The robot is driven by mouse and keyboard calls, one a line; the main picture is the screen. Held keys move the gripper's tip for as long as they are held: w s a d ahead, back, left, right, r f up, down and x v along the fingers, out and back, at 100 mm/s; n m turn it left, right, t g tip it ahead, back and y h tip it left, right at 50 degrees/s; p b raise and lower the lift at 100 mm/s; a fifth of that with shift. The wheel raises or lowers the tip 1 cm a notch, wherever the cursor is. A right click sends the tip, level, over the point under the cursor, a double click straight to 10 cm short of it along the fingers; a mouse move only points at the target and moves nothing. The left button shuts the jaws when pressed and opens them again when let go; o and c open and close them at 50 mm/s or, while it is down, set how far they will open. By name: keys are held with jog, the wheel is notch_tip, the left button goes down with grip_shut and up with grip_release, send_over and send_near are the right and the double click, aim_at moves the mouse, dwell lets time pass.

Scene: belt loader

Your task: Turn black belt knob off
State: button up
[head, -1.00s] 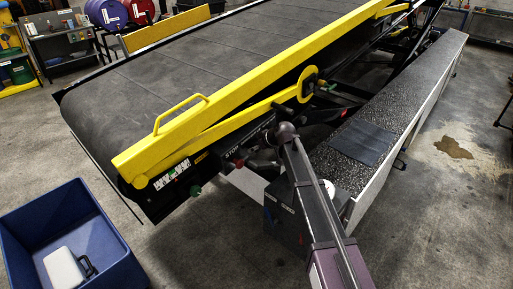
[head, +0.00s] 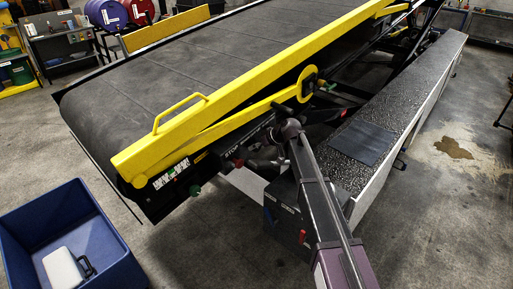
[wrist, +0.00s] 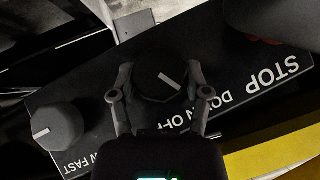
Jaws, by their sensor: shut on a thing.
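A black knob (wrist: 152,72) with a white pointer line sits on a dark panel (wrist: 95,92) in the wrist view, near lettering that reads DOWN OFF. My gripper (wrist: 161,86) has one finger on each side of this knob and is shut on it. A second dark knob (wrist: 56,127) with a white line is on the left of the panel, next to lettering that reads FAST. Which knob is labelled as the belt knob cannot be read. In the head view the knobs are too small and shadowed to tell apart.
A red part (wrist: 262,40) lies at the panel's upper right beside the word STOP. A yellow rail (head: 225,115) runs along the belt (head: 180,65). A blue crate (head: 60,235) with a white case stands on the floor at the left.

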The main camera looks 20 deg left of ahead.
jog(key=g+b, duration=0.1)
jog(key=m+g+y+b, duration=0.1)
jog(key=shift+w+f+m+g, duration=0.1)
jog(key=shift+f+m+g, duration=0.2)
jog(key=shift+g, duration=0.1)
jog(key=shift+d+r+m+g+y+b, duration=0.1)
jog(key=shift+m+g+y+b, duration=0.3)
jog(key=shift+g+y+b, duration=0.15)
jog(key=o, duration=1.1)
jog(key=shift+r, duration=0.1)
jog(key=shift+o, duration=0.2)
jog(key=shift+r+p, duration=0.1)
jog(key=shift+p, duration=0.2)
